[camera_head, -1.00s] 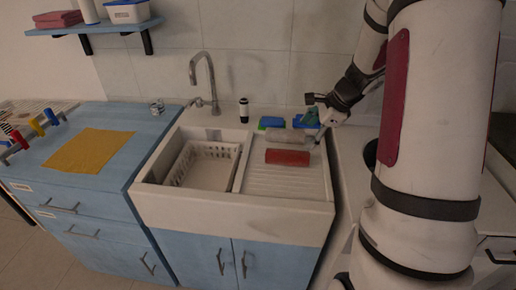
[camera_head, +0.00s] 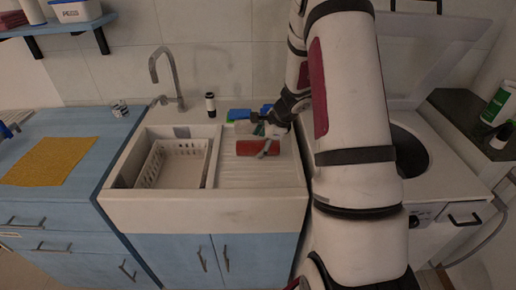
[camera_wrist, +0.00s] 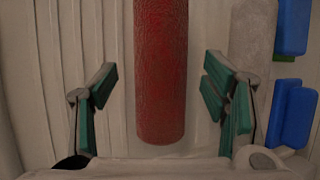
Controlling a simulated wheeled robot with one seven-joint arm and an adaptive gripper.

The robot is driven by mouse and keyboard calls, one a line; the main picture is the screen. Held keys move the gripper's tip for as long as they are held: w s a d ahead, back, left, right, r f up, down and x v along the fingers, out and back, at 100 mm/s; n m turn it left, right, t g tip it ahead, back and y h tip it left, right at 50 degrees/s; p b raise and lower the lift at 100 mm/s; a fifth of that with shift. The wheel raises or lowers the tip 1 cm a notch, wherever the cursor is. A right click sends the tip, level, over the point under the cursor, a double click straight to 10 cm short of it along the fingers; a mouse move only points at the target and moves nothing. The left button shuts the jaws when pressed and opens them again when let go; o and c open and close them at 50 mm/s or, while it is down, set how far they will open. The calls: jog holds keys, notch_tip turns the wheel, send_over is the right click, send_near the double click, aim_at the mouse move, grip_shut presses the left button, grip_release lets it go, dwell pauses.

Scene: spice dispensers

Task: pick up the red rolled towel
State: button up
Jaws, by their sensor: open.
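The red rolled towel (camera_head: 252,147) lies on the ribbed drainboard, to the right of the sink basin. In the wrist view the towel (camera_wrist: 160,70) runs lengthwise between the two green-padded fingers of my gripper (camera_wrist: 161,105). The fingers are open, with a gap on each side of the towel, and I see no contact. In the head view my gripper (camera_head: 266,141) is over the towel's right part and hides a bit of it. I cannot tell the exact height between fingers and towel.
A grey roll (camera_wrist: 252,45) lies close beside the towel, with blue sponges (camera_wrist: 293,115) beyond it. The sink (camera_head: 130,178) holds a white basket (camera_head: 176,163). A small black-and-white bottle (camera_head: 210,105) and the faucet (camera_head: 168,75) stand behind.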

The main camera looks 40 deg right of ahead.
jog(key=shift+x, duration=0.9)
jog(key=c, duration=1.3)
jog(key=shift+r, duration=0.1)
